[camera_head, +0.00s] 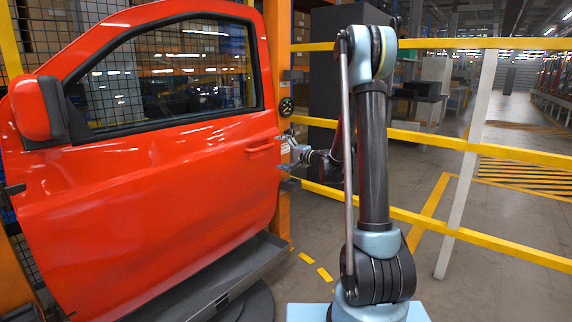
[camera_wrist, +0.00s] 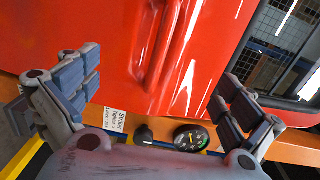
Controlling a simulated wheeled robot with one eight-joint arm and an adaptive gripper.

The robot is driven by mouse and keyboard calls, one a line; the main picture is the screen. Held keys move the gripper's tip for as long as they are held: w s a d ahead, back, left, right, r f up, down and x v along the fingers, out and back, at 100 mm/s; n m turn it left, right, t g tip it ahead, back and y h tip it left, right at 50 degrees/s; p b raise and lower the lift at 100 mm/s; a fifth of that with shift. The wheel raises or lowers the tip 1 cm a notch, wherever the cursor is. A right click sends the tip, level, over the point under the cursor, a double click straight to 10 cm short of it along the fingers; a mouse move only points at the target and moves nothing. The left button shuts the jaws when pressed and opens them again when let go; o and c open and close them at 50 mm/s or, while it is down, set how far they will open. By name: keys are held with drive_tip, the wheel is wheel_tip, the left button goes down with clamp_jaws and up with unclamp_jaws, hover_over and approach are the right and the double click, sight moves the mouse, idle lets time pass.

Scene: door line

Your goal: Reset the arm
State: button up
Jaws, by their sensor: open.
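My gripper (camera_head: 293,150) is at the right edge of a red car door (camera_head: 140,190), close to the door handle (camera_head: 260,148). In the wrist view my gripper (camera_wrist: 158,92) has its two fingers spread wide, with nothing between them but the view of the red panel. The red door also fills much of the wrist view (camera_wrist: 120,40), with the handle (camera_wrist: 176,42) running up the middle beyond the fingers. I cannot tell whether the fingers touch the door. My arm stands upright in the head view and bends back toward the door.
The door stands on a dark grey support (camera_head: 215,285). An orange post (camera_head: 282,195) stands behind the door's right edge; a gauge (camera_wrist: 191,138) and a label (camera_wrist: 115,121) show near my gripper. Yellow rails (camera_head: 500,155) with a white post (camera_head: 470,160) run behind my arm.

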drive_tip(key=s+d+f+n+g+h, duration=0.1)
drive_tip(key=s+d+n+g+h, duration=0.15)
drive_tip(key=s, duration=0.85)
drive_tip(key=s+d+n+g+h, duration=0.2)
drive_tip(key=s+d+n+h, duration=0.1)
drive_tip(key=s, duration=0.8)
drive_tip(key=s+d+f+n+g+h, duration=0.1)
drive_tip(key=s+d+f+h, duration=0.3)
drive_tip(key=s+d, duration=0.5)
drive_tip(key=s+d+f+g+h, duration=0.3)
drive_tip(key=s+d+f, duration=0.4)
drive_tip(key=s, duration=1)
drive_tip(key=shift+d+f+n+h, duration=0.3)
drive_tip(key=shift+d+h, duration=0.45)
drive_tip(key=shift+d, duration=0.35)
drive_tip(key=shift+c, duration=0.2)
